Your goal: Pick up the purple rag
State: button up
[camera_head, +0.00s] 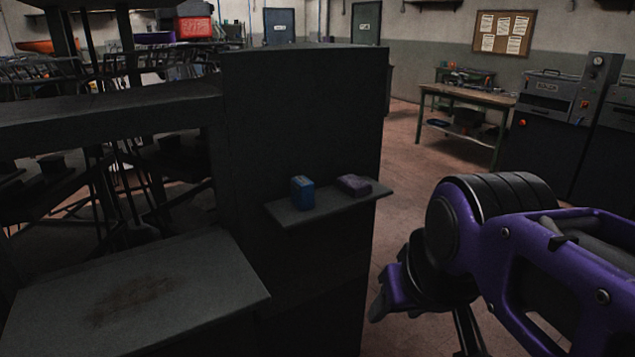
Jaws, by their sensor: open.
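The purple rag (354,185) is a small folded dark-purple bundle. It lies on the right part of a small grey shelf (328,206) fixed to the side of a dark cabinet. My purple and black arm comes in from the right. My gripper (418,318) is low, to the right of the shelf and below it in the picture, apart from the rag. It is open, and its fingers are partly hidden by the wrist and cut by the lower edge. I see nothing held in it.
A blue box (302,193) stands on the shelf just left of the rag. The dark cabinet (300,120) rises behind the shelf. A stained grey surface (210,290) is at lower left. A workbench (468,96) and grey machines stand at back right, with open floor before them.

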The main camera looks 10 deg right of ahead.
aim_at(355, 185)
jog(key=z, duration=0.15)
jog(key=i+l+u, duration=0.4)
jog(key=l, duration=0.15)
jog(key=i+l+u, duration=0.15)
jog(key=l, duration=0.2)
jog(key=i+l+u, duration=0.2)
jog(key=l, duration=0.15)
